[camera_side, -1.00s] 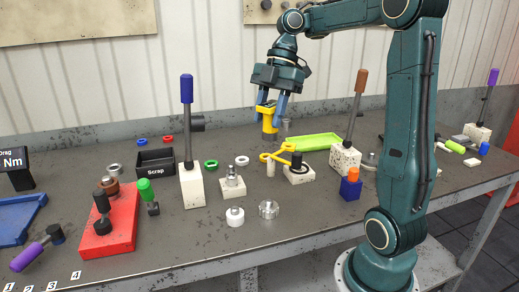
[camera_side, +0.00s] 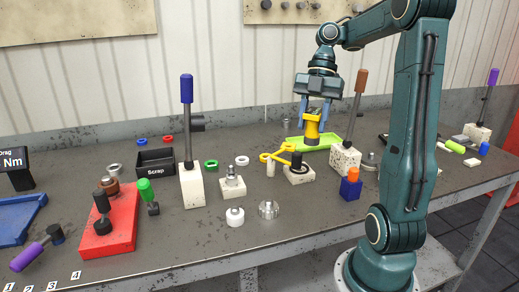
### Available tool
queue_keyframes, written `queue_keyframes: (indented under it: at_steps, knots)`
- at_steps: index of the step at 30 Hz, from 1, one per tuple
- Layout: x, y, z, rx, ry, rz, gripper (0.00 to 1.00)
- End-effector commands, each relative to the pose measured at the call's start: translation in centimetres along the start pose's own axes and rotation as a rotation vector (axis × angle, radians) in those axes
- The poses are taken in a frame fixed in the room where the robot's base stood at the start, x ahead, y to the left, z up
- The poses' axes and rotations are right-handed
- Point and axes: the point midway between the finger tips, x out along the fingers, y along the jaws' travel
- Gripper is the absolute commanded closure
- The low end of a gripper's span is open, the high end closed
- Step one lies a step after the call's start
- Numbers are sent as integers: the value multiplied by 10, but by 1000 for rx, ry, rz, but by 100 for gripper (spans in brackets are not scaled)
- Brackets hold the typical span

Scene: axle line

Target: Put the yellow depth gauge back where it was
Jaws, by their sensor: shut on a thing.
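The yellow depth gauge (camera_side: 312,131) is a short yellow piece held upright between the fingers of my gripper (camera_side: 316,115). The gripper points down and is shut on the gauge. The gauge appears in front of the green tray (camera_side: 327,142) in the picture, above the bench. Whether its lower end touches anything cannot be told.
Just left and below is a yellow-handled tool (camera_side: 277,153) by a white block with a black ring (camera_side: 298,175). A brown-handled lever on a white block (camera_side: 345,157) stands close on the right. A blue block with an orange top (camera_side: 351,184) is nearer the front.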

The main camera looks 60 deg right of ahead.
Motion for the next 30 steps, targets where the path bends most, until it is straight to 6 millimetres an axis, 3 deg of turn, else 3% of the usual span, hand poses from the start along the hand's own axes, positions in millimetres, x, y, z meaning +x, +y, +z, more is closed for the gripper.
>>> queue_keyframes:
  at_steps: [14, 30]
  knots:
    - [8, 1, 2, 0, 4, 1, 96]
    - [36, 1, 14, 0, 4, 1, 96]
